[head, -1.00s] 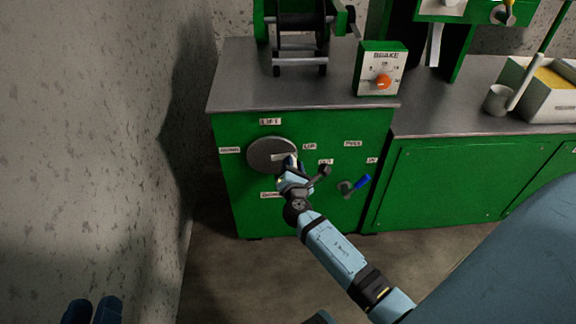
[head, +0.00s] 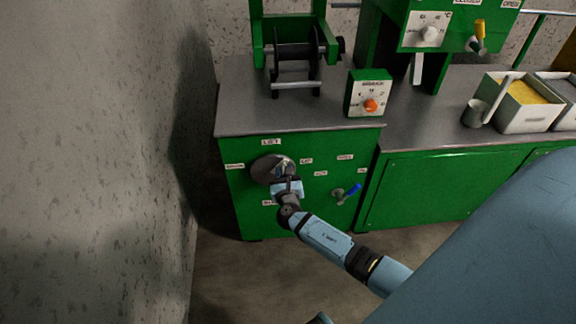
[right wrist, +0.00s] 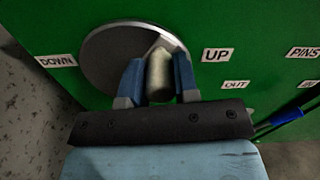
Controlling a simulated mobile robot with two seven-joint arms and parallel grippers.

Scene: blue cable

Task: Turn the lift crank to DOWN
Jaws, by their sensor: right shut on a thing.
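The lift crank is a round grey disc (head: 268,165) on the green cabinet front, under the LIFT label (head: 271,142). It also shows large in the right wrist view (right wrist: 110,62). My right gripper (right wrist: 158,78) is shut on the crank's pale handle (right wrist: 159,72), one blue finger on each side. The handle is at the disc's right side, toward UP (right wrist: 217,55). DOWN (right wrist: 57,61) is left of the disc. In the head view my right gripper (head: 284,176) covers the disc's lower right. My left gripper is not in view.
A lever with a blue grip (head: 350,191) sits right of the crank, close to my right gripper. A winch (head: 297,55) and a brake box with an orange knob (head: 370,104) stand on the grey worktop. A concrete wall (head: 90,150) is on the left.

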